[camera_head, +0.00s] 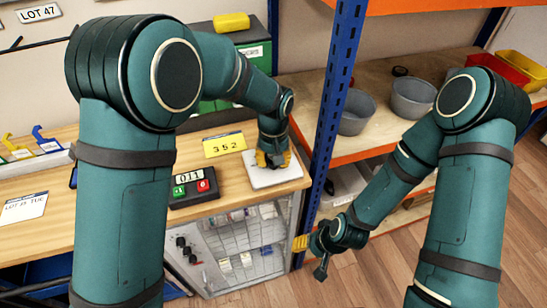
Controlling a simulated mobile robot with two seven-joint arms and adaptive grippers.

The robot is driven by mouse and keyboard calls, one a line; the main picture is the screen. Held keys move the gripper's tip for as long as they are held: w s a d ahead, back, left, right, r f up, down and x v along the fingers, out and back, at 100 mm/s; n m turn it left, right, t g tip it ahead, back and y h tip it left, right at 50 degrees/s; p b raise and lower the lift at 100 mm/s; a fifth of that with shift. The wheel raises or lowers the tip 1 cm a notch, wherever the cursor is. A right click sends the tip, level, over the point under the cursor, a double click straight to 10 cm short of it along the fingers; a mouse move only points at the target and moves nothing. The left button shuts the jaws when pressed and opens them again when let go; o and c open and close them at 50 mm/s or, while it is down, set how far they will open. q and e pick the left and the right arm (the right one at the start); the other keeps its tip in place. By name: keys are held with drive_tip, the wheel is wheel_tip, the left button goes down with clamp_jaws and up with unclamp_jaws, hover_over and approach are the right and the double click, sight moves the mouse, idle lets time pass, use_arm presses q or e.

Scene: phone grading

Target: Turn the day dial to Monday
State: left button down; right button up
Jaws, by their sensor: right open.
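Several black knobs (187,250) sit on the grey panel (171,238) at the front of the cabinet below the bench. Their markings are too small to read, so I cannot tell which one is the day dial or where it points. My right gripper (299,243) has yellow fingertips and is open, to the right of the cabinet and apart from the knobs. My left gripper (272,160) points down over the white plate (289,174) on the bench. Its fingertips are mostly hidden, and I cannot tell whether it touches the plate.
A counter box (192,187) reading 011, with green and red buttons, stands on the bench. Behind it is a yellow sign (224,145) reading 352. A card (23,207) reads LOT 35 TUE. A blue rack post (333,95) rises beside the cabinet. Grey bowls (412,97) stand on the shelf.

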use_arm(q)
drive_tip(key=n+p, duration=0.1)
drive_tip(key=n, duration=0.3)
drive_tip(key=shift+n, duration=0.3)
drive_tip(key=shift+n+p, duration=0.75)
drive_tip(key=shift+n, duration=1.15)
drive_tip(key=shift+f, duration=0.1)
drive_tip(key=c, duration=0.6)
unclamp_jaws()
wheel_tip(320, 180, up, 12)
